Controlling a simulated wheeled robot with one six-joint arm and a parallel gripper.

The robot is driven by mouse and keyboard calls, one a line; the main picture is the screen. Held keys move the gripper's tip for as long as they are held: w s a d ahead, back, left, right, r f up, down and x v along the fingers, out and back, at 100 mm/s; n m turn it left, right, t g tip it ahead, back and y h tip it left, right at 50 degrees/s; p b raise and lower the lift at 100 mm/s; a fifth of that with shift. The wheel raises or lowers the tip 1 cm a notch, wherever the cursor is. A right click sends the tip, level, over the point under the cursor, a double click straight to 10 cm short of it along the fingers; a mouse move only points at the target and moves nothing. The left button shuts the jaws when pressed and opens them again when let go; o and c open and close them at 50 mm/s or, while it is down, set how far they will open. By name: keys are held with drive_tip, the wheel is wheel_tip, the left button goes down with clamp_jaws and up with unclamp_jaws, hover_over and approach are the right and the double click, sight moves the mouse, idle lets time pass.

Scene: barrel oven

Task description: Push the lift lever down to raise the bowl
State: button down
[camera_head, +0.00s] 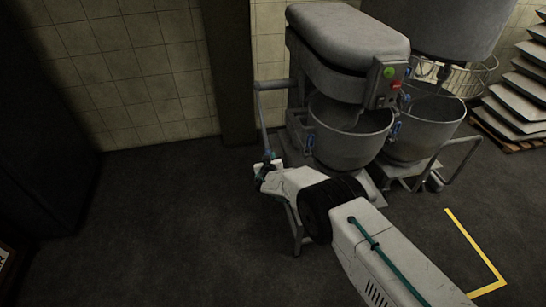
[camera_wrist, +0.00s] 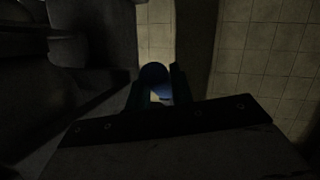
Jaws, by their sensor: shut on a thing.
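The lift lever (camera_head: 262,122) is a thin grey bar on the left side of the grey mixer (camera_head: 345,40). It hangs down steeply from a short crossbar near the machine's upper left. My gripper (camera_head: 268,164) is at its lower end, shut on the lever's dark blue knob. In the wrist view the round knob (camera_wrist: 154,74) sits between my two dark fingers (camera_wrist: 157,92). The bowl (camera_head: 350,140) is a grey metal bowl under the mixer head, with blue clamps at its sides. Whether the bowl touches its stops is too dark to tell.
A second mixer's bowl (camera_head: 430,125) stands close on the right, with a wheeled trolley frame (camera_head: 448,165) beside it. Stacked trays (camera_head: 515,95) are at far right. A pillar (camera_head: 230,70) and tiled wall stand behind. The floor (camera_head: 150,220) at left is clear.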

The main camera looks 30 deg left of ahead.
drive_tip(key=shift+w+f, duration=0.1)
drive_tip(key=shift+f, duration=0.1)
idle(0.3)
drive_tip(key=c, duration=1.2)
unclamp_jaws()
drive_tip(key=shift+f, duration=0.1)
drive_tip(key=shift+a, duration=0.1)
drive_tip(key=shift+s+r, duration=0.2)
drive_tip(key=shift+r, duration=0.05)
drive_tip(key=v, duration=0.7)
drive_tip(key=shift+s, duration=0.2)
